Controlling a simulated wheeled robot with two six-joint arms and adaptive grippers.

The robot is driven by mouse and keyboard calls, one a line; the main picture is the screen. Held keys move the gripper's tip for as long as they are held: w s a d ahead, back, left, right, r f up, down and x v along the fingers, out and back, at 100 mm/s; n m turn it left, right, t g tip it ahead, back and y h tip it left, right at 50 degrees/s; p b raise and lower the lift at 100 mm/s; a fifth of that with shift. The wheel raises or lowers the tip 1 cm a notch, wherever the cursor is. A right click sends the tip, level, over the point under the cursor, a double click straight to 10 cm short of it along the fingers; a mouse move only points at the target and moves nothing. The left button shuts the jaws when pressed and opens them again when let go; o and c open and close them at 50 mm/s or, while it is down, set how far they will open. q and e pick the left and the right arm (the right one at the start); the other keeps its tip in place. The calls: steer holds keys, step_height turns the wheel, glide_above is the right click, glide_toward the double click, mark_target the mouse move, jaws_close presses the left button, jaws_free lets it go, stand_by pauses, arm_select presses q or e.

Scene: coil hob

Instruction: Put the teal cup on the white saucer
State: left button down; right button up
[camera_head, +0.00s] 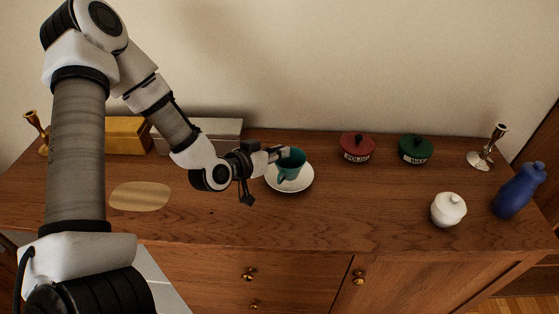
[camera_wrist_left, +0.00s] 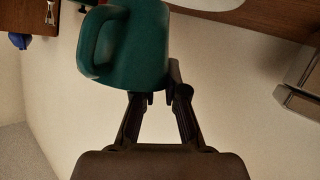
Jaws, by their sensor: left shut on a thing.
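The teal cup (camera_head: 291,166) is upright over the white saucer (camera_head: 303,185) in the head view, its handle towards the front. My left gripper (camera_head: 279,154) is shut on the cup from its left side. In the left wrist view, the cup (camera_wrist_left: 142,50) sits between the fingertips (camera_wrist_left: 160,94), and its handle shows on the left. Part of the saucer (camera_wrist_left: 206,4) shows at the top edge of that view. I cannot tell whether the cup touches the saucer or hangs just above it. My right gripper is not in view.
A red lidded pot (camera_head: 357,150) and a green one (camera_head: 415,151) stand behind right. A white lidded jar (camera_head: 448,210), blue bottle (camera_head: 519,190) and candlestick (camera_head: 487,149) stand further right. A yellow box (camera_head: 127,136) and grey box (camera_head: 205,134) stand behind left. An oval mat (camera_head: 140,196) lies left.

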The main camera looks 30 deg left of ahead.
arm_select(q)
steer(key=shift+w+a+f, duration=0.1)
steer(key=shift+w+a, duration=0.3)
steer(key=shift+w, duration=0.25)
steer(key=shift+w+a+f, duration=0.1)
steer(key=shift+w+a, duration=0.3)
steer(key=shift+w, duration=0.2)
step_height(320, 180, down, 4)
steer(key=shift+w+r, duration=0.1)
steer(key=shift+r, duration=0.15)
steer(key=shift+f, duration=0.1)
steer(key=c, duration=1.2)
jaws_free()
